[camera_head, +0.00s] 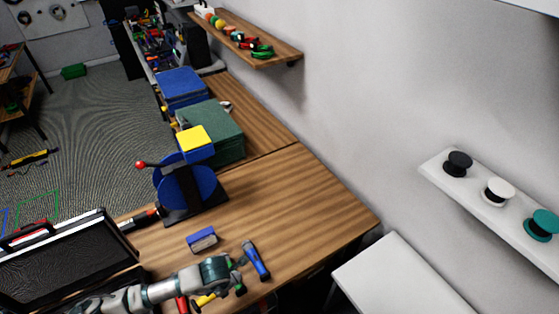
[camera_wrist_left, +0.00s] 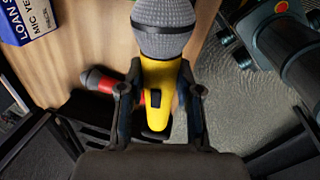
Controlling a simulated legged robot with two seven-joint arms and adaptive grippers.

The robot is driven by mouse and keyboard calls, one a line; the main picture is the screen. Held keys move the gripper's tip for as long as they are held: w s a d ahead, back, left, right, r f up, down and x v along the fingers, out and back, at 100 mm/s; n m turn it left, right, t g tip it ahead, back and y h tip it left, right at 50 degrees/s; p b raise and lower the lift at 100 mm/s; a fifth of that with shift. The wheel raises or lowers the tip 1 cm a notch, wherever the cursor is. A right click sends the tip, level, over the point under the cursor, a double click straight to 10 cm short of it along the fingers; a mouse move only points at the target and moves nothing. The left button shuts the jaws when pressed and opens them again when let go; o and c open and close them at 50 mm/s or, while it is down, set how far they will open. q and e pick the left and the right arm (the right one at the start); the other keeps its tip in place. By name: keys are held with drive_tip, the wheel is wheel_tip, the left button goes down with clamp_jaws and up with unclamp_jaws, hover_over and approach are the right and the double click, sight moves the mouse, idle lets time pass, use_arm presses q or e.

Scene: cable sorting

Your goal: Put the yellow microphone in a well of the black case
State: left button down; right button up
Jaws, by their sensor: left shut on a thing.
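The yellow microphone (camera_wrist_left: 158,84), with its grey mesh head (camera_wrist_left: 165,28) at the top, is between the fingers of my left gripper (camera_wrist_left: 158,105) in the left wrist view. The gripper is shut on its yellow body. In the head view my left gripper (camera_head: 238,276) is low in the middle, over the near end of the table, with a bit of yellow (camera_head: 206,299) showing beside it. The black case (camera_head: 65,262) stands at the lower left of the head view with its lid raised. Its wells are hidden there. My right gripper is not in view.
A red microphone (camera_wrist_left: 100,82) lies behind the yellow one. A blue labelled box (camera_head: 202,240) and a blue object (camera_head: 256,260) are near the gripper. A blue reel (camera_head: 185,190) stands farther back. The table (camera_head: 300,200) is bare towards the right.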

use_arm(q)
drive_tip(key=w+r+m+h, duration=0.1)
drive_tip(key=w+r+m, duration=0.4)
drive_tip(key=m, duration=0.8)
drive_tip(key=w+a+r+m+g+h, duration=0.1)
drive_tip(key=w+r+m, duration=0.4)
drive_tip(key=m, duration=0.8)
drive_tip(key=shift+w+r+g+h, duration=0.3)
drive_tip(key=shift+w+r+h, duration=0.05)
drive_tip(key=shift+r+h, duration=0.45)
